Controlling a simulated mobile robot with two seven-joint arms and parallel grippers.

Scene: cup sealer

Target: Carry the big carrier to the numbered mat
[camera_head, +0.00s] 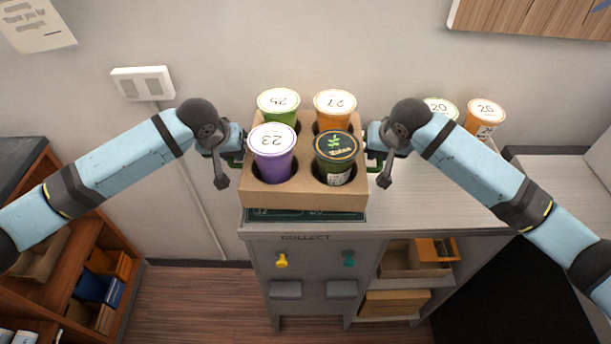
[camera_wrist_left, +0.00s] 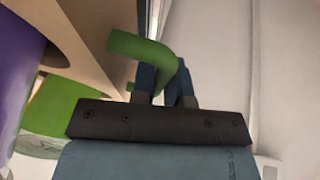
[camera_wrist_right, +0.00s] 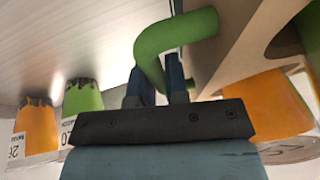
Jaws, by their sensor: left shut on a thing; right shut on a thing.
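The big carrier (camera_head: 310,197) is a cardboard-brown holder with several lidded cups in its holes. It holds a purple cup 23 (camera_head: 272,155), a green cup (camera_head: 279,103), an orange cup 27 (camera_head: 335,105) and a dark-lidded cup (camera_head: 336,155). My left gripper (camera_head: 236,158) is shut on the green handle (camera_wrist_left: 150,50) at the carrier's left side. My right gripper (camera_head: 374,158) is shut on the other green handle (camera_wrist_right: 165,42) at its right side. A dark green mat (camera_head: 300,215) shows below the carrier's front edge; most of it is hidden. I cannot tell whether the carrier touches it.
Cup 20 (camera_head: 441,108) and orange cup 26 (camera_head: 484,117) stand at the back right of the counter (camera_head: 430,190). The counter right of the carrier is mostly clear. A brown shelf unit (camera_head: 75,260) stands at left. The wall is close behind.

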